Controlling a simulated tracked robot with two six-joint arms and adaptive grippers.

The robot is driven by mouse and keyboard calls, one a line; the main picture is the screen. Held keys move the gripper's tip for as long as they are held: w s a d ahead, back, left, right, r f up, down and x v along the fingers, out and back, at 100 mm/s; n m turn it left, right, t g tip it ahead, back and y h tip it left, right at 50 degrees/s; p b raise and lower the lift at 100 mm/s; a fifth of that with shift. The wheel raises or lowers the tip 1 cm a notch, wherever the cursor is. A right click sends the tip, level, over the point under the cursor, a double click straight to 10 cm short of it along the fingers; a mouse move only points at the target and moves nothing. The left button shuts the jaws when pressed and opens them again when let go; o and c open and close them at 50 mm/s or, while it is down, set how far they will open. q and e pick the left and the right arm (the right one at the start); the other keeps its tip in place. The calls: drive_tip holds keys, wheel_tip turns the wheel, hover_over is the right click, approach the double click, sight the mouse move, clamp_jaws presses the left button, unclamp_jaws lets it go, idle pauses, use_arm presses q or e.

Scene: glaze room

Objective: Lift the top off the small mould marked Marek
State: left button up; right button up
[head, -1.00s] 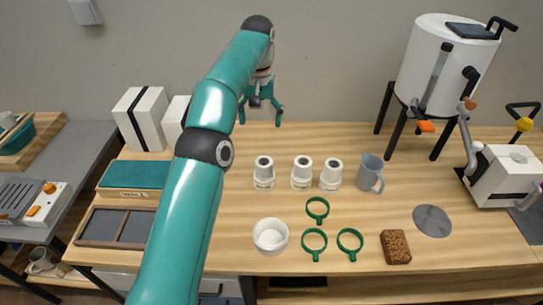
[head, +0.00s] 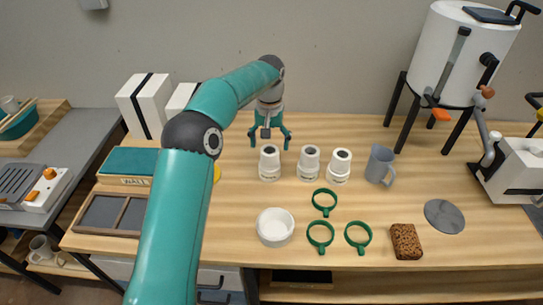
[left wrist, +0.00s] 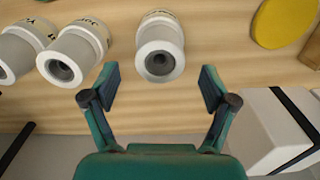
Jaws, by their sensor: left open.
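Three small white moulds stand in a row on the wooden bench: a left one (head: 269,164), a middle one (head: 308,163) and a right one (head: 339,165). Each has a narrower upper part with a round dark hole. Dark lettering shows on them, but I cannot read which says Marek. My left gripper (head: 270,139) is open and empty, just behind the left mould. In the left wrist view this mould (left wrist: 160,50) lies ahead of the gap between the open fingers (left wrist: 160,85), apart from them. The right gripper is out of view.
Green rings (head: 320,233), a white bowl (head: 275,238), a brown sponge (head: 406,242) and a grey disc (head: 444,215) lie in front. A grey mug (head: 379,165) stands right of the moulds. White strapped boxes (head: 143,107) stand left of the gripper.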

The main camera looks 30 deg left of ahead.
sight(270, 153)
use_arm(q)
drive_tip(key=shift+f, duration=1.55)
drive_tip(key=shift+c, duration=0.3)
drive_tip(key=c, duration=1.2)
